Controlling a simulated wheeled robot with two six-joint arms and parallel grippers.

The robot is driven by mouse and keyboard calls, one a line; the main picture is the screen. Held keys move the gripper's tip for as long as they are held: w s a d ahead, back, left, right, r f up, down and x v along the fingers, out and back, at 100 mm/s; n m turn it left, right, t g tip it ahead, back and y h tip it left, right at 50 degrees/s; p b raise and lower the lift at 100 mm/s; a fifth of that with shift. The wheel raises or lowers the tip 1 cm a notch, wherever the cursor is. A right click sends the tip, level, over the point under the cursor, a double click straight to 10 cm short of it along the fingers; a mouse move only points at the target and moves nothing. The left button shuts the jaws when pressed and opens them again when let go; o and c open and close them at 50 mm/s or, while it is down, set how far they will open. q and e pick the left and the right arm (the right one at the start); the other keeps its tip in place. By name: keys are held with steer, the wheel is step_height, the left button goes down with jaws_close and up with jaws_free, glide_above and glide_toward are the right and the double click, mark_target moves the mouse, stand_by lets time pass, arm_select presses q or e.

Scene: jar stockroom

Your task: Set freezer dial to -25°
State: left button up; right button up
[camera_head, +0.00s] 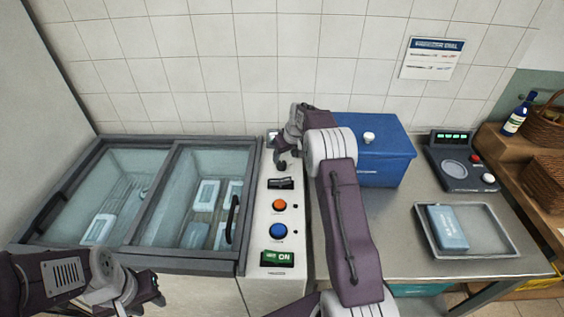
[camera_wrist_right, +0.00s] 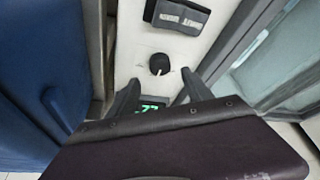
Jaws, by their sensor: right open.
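The freezer dial is a small black knob (camera_wrist_right: 159,64) with a light pointer mark, on the white control panel (camera_head: 262,218) at the chest freezer's right side. A green-lit display (camera_wrist_right: 150,106) sits beside it in the right wrist view; its digits are partly hidden and I cannot read them fully. My left gripper (camera_head: 153,290) is at the lower left, in front of the freezer.
The freezer (camera_head: 150,250) has sliding glass lids and packs inside. The panel also holds a black switch (camera_head: 281,183), orange button (camera_head: 279,205), blue button (camera_head: 278,231) and green ON sign (camera_head: 277,258). A blue box (camera_head: 385,165) stands close on the right.

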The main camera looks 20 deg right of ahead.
mark_target(281, 163)
steer(key=x, duration=0.6)
steer(key=shift+w, duration=0.1)
jaws_close()
steer(key=shift+p, duration=0.3)
steer(key=shift+a+m+h, duration=0.15)
steer(key=shift+m+h, duration=0.25)
steer(key=shift+m, duration=0.4)
steer(key=shift+m+h+p, duration=0.3)
steer(key=shift+m, duration=0.5)
steer(key=m, duration=0.2)
steer(key=m+h+b, duration=0.1)
steer(key=m, duration=0.1)
steer(key=shift+a+f+g+h, duration=0.1)
steer(key=shift+g+h, duration=0.2)
steer(key=shift+m+g+h, duration=0.3)
steer(key=shift+m+g, duration=0.1)
steer(key=shift+m, duration=1.1)
steer(key=shift+w, duration=0.1)
